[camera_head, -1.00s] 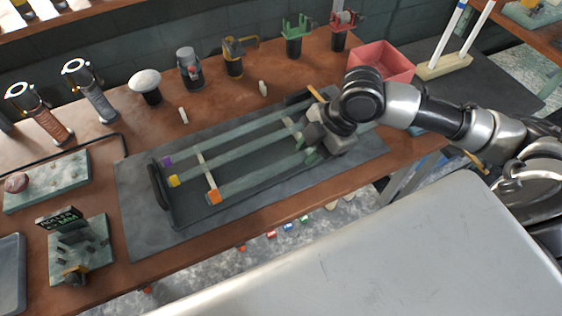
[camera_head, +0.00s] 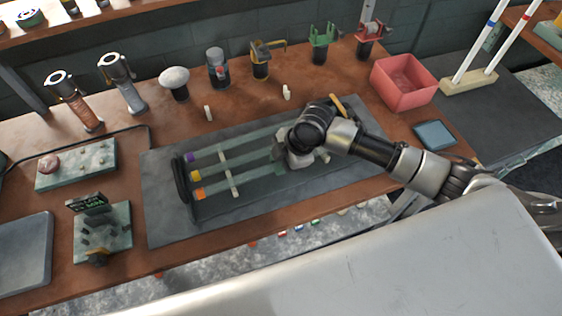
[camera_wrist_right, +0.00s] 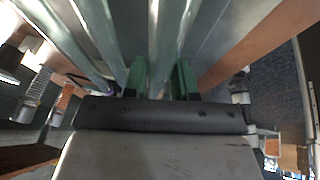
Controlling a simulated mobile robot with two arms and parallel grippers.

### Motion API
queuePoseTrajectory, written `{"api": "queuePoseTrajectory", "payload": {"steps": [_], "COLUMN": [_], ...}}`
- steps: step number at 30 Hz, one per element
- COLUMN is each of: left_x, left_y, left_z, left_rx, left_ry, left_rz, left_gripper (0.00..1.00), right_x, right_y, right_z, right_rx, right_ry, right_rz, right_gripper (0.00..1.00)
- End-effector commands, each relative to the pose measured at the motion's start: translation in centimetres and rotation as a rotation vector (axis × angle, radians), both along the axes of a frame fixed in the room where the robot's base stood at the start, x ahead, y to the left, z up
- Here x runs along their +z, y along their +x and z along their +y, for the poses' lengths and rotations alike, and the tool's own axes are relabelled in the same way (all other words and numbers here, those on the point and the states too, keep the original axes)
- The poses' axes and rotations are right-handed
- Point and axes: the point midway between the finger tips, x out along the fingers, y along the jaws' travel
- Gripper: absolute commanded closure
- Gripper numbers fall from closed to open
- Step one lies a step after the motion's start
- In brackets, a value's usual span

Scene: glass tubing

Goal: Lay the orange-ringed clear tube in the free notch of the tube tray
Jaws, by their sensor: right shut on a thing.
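The orange-ringed clear tube (camera_head: 218,187) lies lengthwise at the tray's near side, its orange end level with the other two tubes' ends. My right gripper (camera_head: 279,169) is shut on it toward its right part. In the right wrist view, the green fingers (camera_wrist_right: 163,80) stand either side of a clear tube (camera_wrist_right: 165,40). The dark tube tray (camera_head: 182,182) holds a purple-ringed tube (camera_head: 215,151) and a yellow-ringed tube (camera_head: 215,170). I cannot tell whether the orange-ringed tube touches its notch; the gripper hides the right ends. My left gripper is out of view.
The tray stands on a grey mat (camera_head: 165,225). Small pale pegs (camera_head: 286,93), a white-topped pot (camera_head: 174,80) and several tool holders stand behind it. A pink bin (camera_head: 404,84) and a blue-grey pad (camera_head: 434,135) are at right. The front mat strip is clear.

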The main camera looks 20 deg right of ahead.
Motion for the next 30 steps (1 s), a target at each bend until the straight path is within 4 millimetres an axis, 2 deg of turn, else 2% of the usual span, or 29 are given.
{"api": "queuePoseTrajectory", "payload": {"steps": [4, 14, 15, 19, 20, 30], "left_x": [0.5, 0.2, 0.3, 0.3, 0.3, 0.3], "left_y": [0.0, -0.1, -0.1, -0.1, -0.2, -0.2], "left_z": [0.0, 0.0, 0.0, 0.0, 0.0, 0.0], "left_rx": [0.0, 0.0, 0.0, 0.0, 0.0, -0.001], "left_ry": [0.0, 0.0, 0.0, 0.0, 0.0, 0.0], "left_rz": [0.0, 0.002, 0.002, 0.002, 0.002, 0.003], "left_gripper": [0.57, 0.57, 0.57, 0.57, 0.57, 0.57], "right_x": [-1.3, -1.6, -1.6, -1.6, -1.6, -1.1], "right_y": [0.0, 0.0, 0.0, 0.0, 0.0, 0.0], "right_z": [0.0, 0.0, 0.0, 0.0, 0.0, -0.2], "right_rx": [0.0, 0.0, 0.0, 0.0, 0.001, 0.0], "right_ry": [0.0, 0.0, 0.0, 0.0, 0.0, -0.001], "right_rz": [-0.001, -0.002, -0.002, -0.002, -0.001, -0.003], "right_gripper": [0.97, 0.97, 0.7, 0.51, 0.48, 0.48]}}
